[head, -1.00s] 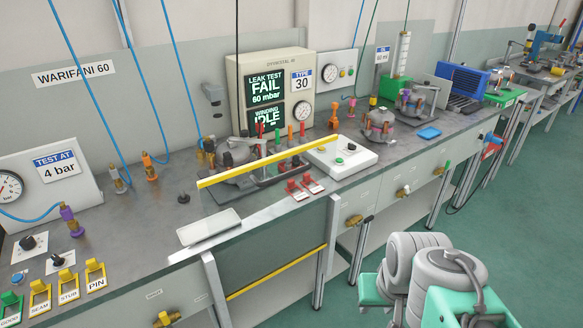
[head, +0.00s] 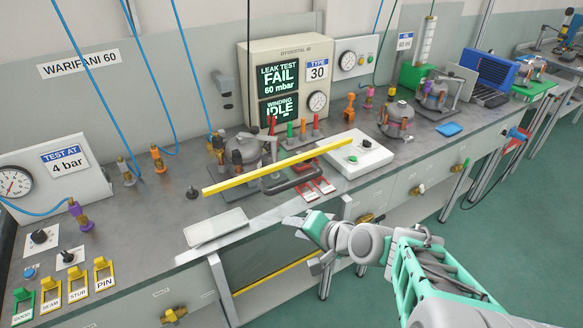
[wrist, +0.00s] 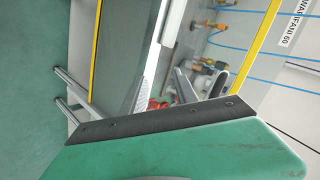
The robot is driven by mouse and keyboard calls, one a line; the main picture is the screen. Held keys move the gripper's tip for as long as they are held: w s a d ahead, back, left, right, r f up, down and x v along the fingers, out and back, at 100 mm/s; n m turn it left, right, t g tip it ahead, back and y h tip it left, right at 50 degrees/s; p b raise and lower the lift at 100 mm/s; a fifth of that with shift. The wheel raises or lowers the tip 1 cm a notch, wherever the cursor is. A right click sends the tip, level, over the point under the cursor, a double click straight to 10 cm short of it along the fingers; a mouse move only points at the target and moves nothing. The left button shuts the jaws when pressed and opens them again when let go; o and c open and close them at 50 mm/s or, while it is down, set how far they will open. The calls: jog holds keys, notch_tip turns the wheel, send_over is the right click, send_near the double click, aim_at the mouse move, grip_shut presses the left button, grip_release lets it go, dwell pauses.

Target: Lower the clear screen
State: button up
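The clear screen shows mainly by its yellow upper edge bar (head: 230,185), which slants across the front of the bench above the worktop. A dark bar handle (head: 292,181) is near the middle of this bar. A second yellow strip (head: 276,272) runs below the bench edge. The yellow bar also shows in the wrist view (wrist: 254,48). My gripper (head: 308,232) is in front of the bench edge, below and right of the handle and apart from it. A green gripper part with a dark strip fills the bottom of the wrist view.
A round metal fixture with coloured clamps (head: 243,150) stands behind the yellow bar. A white button box (head: 355,154) and red tags (head: 318,187) are to the right of the handle. A pale flat tray (head: 216,227) lies at the front edge.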

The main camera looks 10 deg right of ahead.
aim_at(300, 183)
jog(key=w+d+r+m+t+p, duration=0.1)
jog(key=w+d+r+m+t, duration=0.2)
jog(key=d+r+m+t, duration=0.35)
jog(key=shift+g, duration=0.75)
jog(key=w+a, duration=0.1)
jog(key=w, duration=0.1)
jog(key=w+a, duration=0.1)
jog(key=w, duration=0.1)
jog(key=w+a+p, duration=0.1)
jog(key=w+a, duration=0.1)
jog(key=shift+w+f, duration=0.15)
jog(key=shift+w, duration=0.25)
grip_shut()
